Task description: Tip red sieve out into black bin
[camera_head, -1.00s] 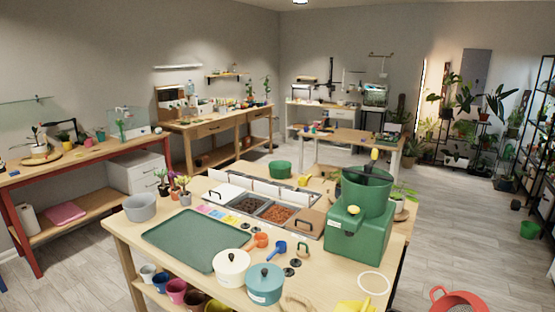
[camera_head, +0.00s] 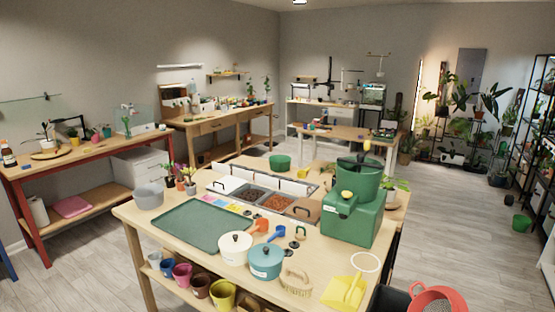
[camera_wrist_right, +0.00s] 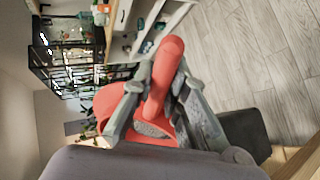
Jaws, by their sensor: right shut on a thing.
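The red sieve (camera_head: 438,299) is at the bottom right corner of the head view, beyond the workbench's right end and cut off by the frame. In the right wrist view, my right gripper (camera_wrist_right: 163,82) is shut on the red handle of the sieve (camera_wrist_right: 161,88); the mesh shows partly behind the fingers. A dark bin (camera_head: 393,301), seemingly the black bin, shows beside the sieve at the bottom edge of the head view. A dark box-like shape (camera_wrist_right: 246,134), likely the same bin, shows in the wrist view. My left gripper is not in view.
The workbench (camera_head: 205,261) holds a green tray (camera_head: 203,226), a white pot (camera_head: 235,247), a teal pot (camera_head: 266,262), a green machine (camera_head: 352,214) and a yellow dustpan (camera_head: 344,291). Free floor (camera_head: 455,220) lies to the right.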

